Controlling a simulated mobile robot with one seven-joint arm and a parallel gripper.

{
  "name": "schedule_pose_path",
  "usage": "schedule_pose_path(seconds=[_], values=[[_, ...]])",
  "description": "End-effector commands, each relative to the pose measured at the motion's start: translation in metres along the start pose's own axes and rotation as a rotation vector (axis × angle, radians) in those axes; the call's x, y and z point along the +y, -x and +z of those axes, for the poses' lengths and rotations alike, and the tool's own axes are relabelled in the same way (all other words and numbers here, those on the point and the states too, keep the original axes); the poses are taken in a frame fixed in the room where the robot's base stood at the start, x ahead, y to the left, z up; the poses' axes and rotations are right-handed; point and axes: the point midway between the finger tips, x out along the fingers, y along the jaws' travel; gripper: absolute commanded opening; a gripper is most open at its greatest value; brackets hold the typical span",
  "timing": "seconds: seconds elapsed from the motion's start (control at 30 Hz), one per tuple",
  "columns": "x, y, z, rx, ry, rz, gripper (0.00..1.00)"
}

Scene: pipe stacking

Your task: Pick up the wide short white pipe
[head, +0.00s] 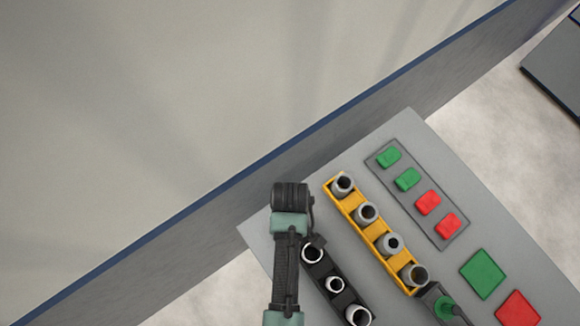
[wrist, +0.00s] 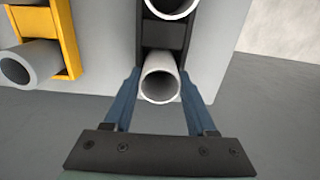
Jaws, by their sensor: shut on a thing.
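A white pipe (wrist: 160,87) stands at the near end of the black holder (wrist: 152,36) in the wrist view. My gripper (wrist: 160,84) has its two blue-grey fingers shut on this pipe, one on each side. The pipe's open end faces the camera. In the head view, the pipe at the upper-left end of the black holder (head: 325,269) lies beside my gripper (head: 317,241), whose fingers are mostly hidden there. I cannot tell whether the pipe's base is clear of the holder.
More white pipes (head: 335,284) stand in the black holder. A yellow rack (head: 375,230) with several grey pipes is beside it. A grey panel (head: 415,193) with green and red blocks, a green square (head: 482,273) and a red square (head: 517,309) lie right. A low wall runs behind the table.

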Motion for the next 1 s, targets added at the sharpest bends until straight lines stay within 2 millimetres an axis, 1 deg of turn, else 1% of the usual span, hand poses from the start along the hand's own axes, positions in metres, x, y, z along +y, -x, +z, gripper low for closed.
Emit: schedule_pose_path(seconds=[0.13, 0.23, 0.5, 0.6, 0.7, 0.83, 1.0], values=[[0.000, 0.005, -0.001, 0.002, 0.000, 0.001, 0.03], [0.001, 0.016, -0.001, 0.003, 0.000, 0.002, 0.03], [0.001, 0.066, -0.001, 0.003, 0.000, 0.003, 0.03], [0.001, 0.082, -0.001, 0.003, 0.001, 0.003, 0.03], [0.001, 0.093, -0.001, 0.002, 0.001, 0.002, 0.03], [0.000, 0.100, 0.000, 0.000, 0.000, 0.001, 0.03], [0.000, 0.100, 0.000, 0.000, 0.000, 0.000, 0.03]])
